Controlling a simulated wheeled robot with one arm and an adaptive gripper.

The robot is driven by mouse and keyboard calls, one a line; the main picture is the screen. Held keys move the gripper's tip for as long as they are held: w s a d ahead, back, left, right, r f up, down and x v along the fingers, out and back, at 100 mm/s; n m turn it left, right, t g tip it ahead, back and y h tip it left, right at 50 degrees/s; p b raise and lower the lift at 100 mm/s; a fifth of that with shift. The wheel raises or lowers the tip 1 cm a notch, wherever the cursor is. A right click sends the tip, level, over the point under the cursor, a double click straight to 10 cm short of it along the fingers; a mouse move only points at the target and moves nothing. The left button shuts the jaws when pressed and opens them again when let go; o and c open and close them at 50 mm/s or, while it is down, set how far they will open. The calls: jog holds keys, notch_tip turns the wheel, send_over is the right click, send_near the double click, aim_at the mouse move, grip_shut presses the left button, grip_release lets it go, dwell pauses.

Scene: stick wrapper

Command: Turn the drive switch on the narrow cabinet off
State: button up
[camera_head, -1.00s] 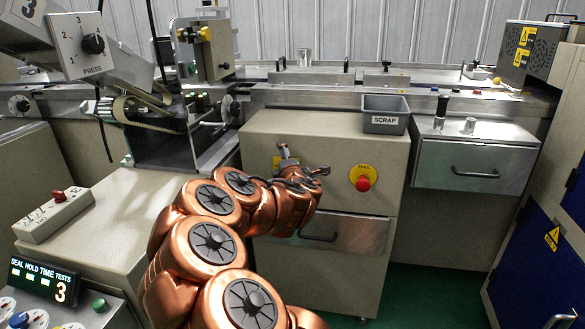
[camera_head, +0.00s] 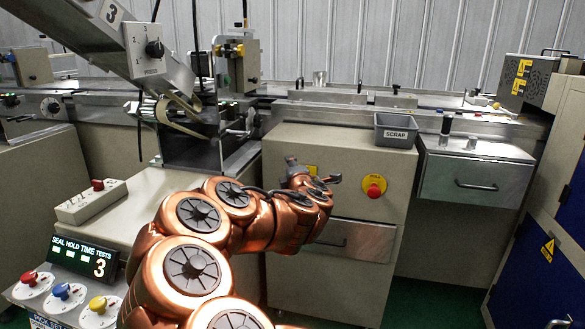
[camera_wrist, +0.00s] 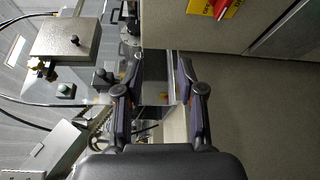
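The narrow cabinet (camera_head: 345,150) is beige and stands in the middle of the head view. A yellow plate (camera_head: 313,170) on its front is mostly hidden behind my gripper in that view. In the wrist view, a yellow plate with a red handle (camera_wrist: 218,10), which looks like the drive switch, is cut off at the top edge, right of the fingers. Its setting cannot be read. My gripper (camera_wrist: 160,62) is open and empty, in front of the cabinet, with the switch outside the gap between its fingers.
A round yellow plate with a red stop button (camera_head: 374,190) is right of my gripper. A drawer (camera_head: 350,242) is below, and a grey SCRAP bin (camera_head: 396,131) stands on top. A control box with a red button (camera_head: 92,201) and a console (camera_head: 82,258) are at left.

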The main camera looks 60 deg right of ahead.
jog(key=s, duration=0.1)
jog(key=s+f+b, duration=0.1)
jog(key=s, duration=0.1)
jog(key=shift+a+f, duration=0.3)
jog(key=shift+a, duration=0.1)
dwell(0.9)
